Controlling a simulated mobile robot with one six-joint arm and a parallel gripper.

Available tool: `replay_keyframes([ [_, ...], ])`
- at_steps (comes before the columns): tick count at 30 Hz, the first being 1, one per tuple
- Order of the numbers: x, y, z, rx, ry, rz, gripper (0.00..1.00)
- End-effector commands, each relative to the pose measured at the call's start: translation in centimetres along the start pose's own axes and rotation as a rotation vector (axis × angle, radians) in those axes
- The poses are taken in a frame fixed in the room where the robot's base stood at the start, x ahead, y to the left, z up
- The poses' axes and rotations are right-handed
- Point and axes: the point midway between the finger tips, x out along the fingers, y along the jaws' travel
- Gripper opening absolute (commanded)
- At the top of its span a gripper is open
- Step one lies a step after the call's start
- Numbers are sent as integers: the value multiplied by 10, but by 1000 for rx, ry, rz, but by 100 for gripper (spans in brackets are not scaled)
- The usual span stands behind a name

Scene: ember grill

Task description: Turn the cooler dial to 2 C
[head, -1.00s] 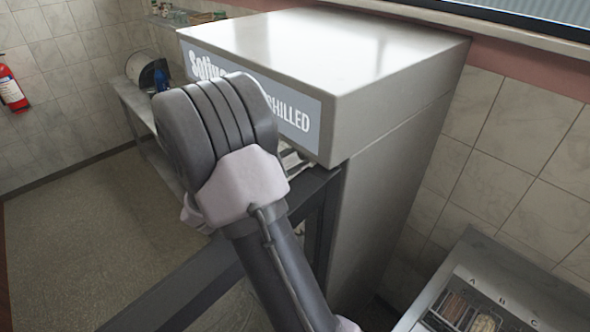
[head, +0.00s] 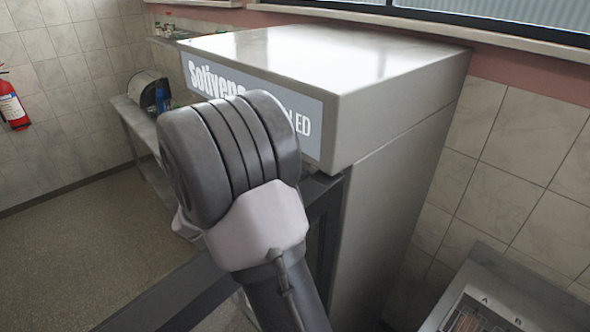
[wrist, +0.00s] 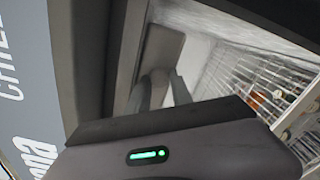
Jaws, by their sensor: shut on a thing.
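The cooler (head: 400,160) is a tall steel cabinet with a blue-grey "Sotivena … chilled" sign (head: 310,118) along its top front. In the wrist view my gripper (wrist: 160,88) reaches inside the cooler's opening, its fingers up against a grey housing (wrist: 163,48) near the top of the interior. The fingers are shut on the cooler dial there. The dial itself is hidden by the fingers and the gripper body, so its marks and setting cannot be read. In the head view my arm blocks the cooler front and the gripper is out of sight.
Wire shelves (wrist: 250,75) with small goods lie to the right inside the cooler. A dark frame edge (wrist: 85,60) runs close beside the gripper on the left. In the head view a counter (head: 480,285) with food trays stands at the lower right. The floor at left is clear.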

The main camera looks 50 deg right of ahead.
Motion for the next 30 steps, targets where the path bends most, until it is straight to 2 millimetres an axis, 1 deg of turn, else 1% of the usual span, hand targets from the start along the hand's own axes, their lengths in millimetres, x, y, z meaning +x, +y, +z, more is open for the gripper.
replay_keyframes([
  [4, 0, 0, 0, 0, -1, -1, 0],
  [5, 0, 0, 0, 0, -1, -1, 29],
  [6, 0, 0, 0, 0, -1, -1, 36],
  [8, 0, 0, 0, 0, -1, -1, 48],
  [16, 0, 1, 0, -8, 0, 0, 48],
  [19, 0, 5, 3, -74, 0, 0, 48],
  [23, 0, 10, 6, -277, 0, -1, 48],
  [29, 0, 11, 7, -690, 0, 0, 48],
  [30, 0, 11, 7, -780, 0, 0, 48],
])
